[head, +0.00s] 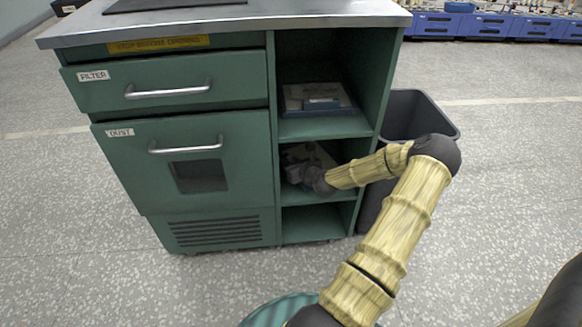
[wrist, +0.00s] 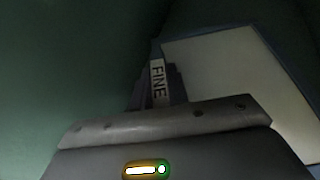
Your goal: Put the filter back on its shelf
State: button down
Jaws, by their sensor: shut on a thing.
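The filter (wrist: 240,75) has a pale face and a blue-grey frame in the wrist view. A dark raised part carries a tag reading FINE (wrist: 158,82). In the head view the filter (head: 309,153) is in the middle compartment of the open shelf (head: 325,129), partly hidden by my wrist. My gripper (head: 304,174) reaches into that compartment and is shut on the filter. In the wrist view the grey gripper body covers the fingertips and the near part of the filter. I cannot tell whether the filter rests on the compartment floor.
A similar blue-framed panel (head: 292,104) lies in the top compartment. The bottom compartment (head: 315,222) looks empty. A FILTER drawer (head: 165,92) and a DUST door (head: 190,185) are closed at left. A dark bin (head: 425,112) stands close to the cabinet's right side.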

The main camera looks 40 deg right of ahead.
jog(key=shift+d, duration=0.1)
jog(key=c, duration=1.4)
grip_release()
jog(key=shift+o, duration=0.2)
jog(key=shift+r, duration=0.1)
jog(key=shift+s+r, duration=0.15)
jog(key=shift+s, duration=0.1)
jog(key=p+v, duration=0.6)
jog(key=v, duration=0.5)
jog(key=shift+s, duration=0.2)
